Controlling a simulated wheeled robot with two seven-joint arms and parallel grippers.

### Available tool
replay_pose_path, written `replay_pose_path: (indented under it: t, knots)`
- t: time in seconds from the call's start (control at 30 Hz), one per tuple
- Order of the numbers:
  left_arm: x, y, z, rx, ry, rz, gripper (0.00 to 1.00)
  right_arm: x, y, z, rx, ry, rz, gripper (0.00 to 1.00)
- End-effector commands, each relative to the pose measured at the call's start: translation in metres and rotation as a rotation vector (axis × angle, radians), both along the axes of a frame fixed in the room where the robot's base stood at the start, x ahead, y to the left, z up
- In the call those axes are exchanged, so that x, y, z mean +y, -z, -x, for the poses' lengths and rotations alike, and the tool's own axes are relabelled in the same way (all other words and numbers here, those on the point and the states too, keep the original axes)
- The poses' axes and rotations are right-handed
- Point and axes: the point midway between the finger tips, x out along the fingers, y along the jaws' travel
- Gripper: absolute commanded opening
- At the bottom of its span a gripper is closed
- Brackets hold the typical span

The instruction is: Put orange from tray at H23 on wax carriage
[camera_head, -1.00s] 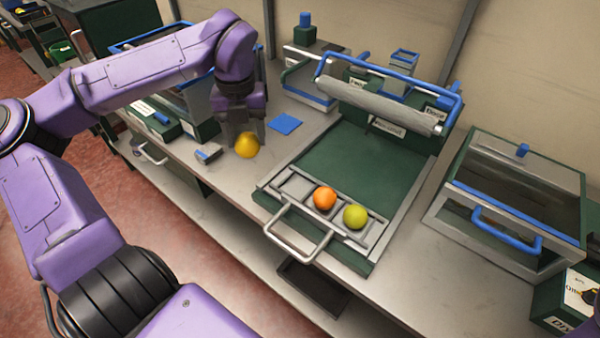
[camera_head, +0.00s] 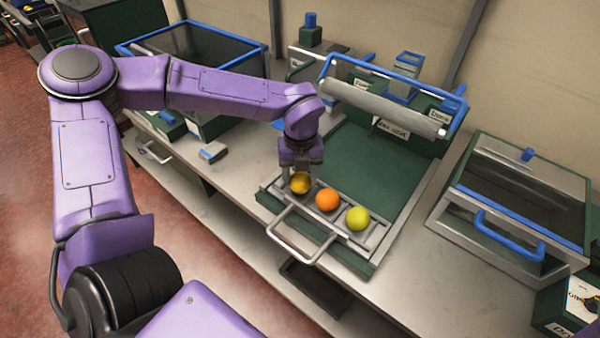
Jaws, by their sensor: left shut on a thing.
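My left gripper (camera_head: 300,172) points down and is shut on a dark yellow orange (camera_head: 301,183). It holds this fruit at the left cell of the carriage (camera_head: 372,243), a metal frame with a looped handle at the front of the green waxing bed. I cannot tell whether the fruit touches the cell. An orange-coloured orange (camera_head: 327,200) sits in the cell to its right, and a yellow-green one (camera_head: 358,218) sits in the cell beyond that. My right gripper is not in view.
A grey roller (camera_head: 385,108) under a blue bar stands at the back of the green bed (camera_head: 365,165). A lidded glass box (camera_head: 510,200) with a blue handle stands at right. A small grey-and-blue block (camera_head: 213,152) lies on the bench at left. Another glass-sided bin (camera_head: 200,60) stands behind my left arm.

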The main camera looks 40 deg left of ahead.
Motion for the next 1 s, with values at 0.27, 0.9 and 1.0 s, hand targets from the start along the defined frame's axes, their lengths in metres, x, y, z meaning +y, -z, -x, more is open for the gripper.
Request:
replay_pose_path:
  t: [0.27,0.9,1.0]
  knots:
    - [0.000,0.003,0.000,0.000,0.001,0.000,0.83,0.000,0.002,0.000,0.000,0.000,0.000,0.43]
    - [0.000,-0.076,-0.001,-0.006,-0.001,-0.002,0.83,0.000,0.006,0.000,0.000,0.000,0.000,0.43]
    - [0.000,-0.098,-0.001,-0.004,-0.001,0.000,0.83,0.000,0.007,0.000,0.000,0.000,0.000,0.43]
